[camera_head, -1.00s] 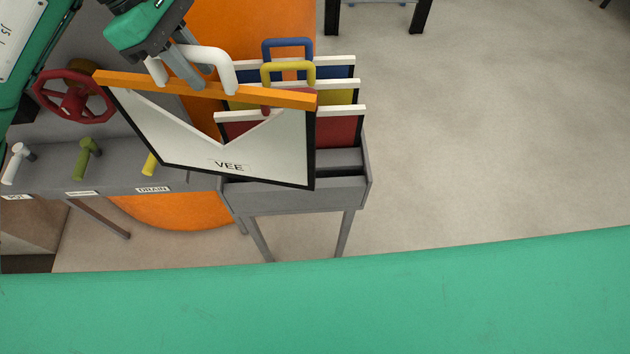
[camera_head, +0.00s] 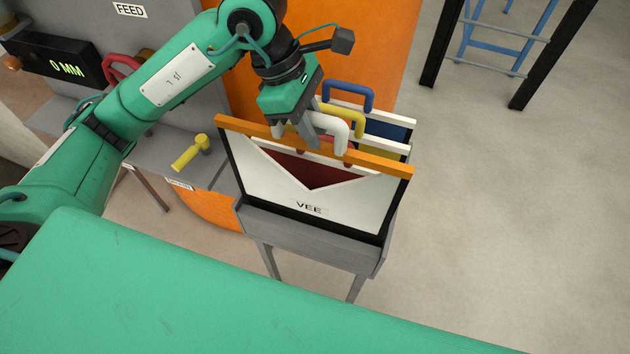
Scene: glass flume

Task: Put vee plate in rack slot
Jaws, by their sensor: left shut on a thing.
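The vee plate (camera_head: 270,186) is white with a deep V notch, a black edge, an orange top bar and the label VEE. My left gripper (camera_head: 298,138) is shut on its white handle (camera_head: 338,128) from above. The plate hangs nearly upright over the front of the grey rack (camera_head: 310,232), in front of the other plates. Its lower edge meets the rack's top in the picture; I cannot tell whether it is inside the front slot. The slot itself is hidden behind the plate. My right gripper is not in view.
Behind the vee plate, the rack holds a red plate (camera_head: 300,168), a plate with a yellow handle (camera_head: 358,118) and one with a blue handle (camera_head: 348,84). A yellow valve lever (camera_head: 190,153) is at left. Open floor (camera_head: 510,200) lies to the right.

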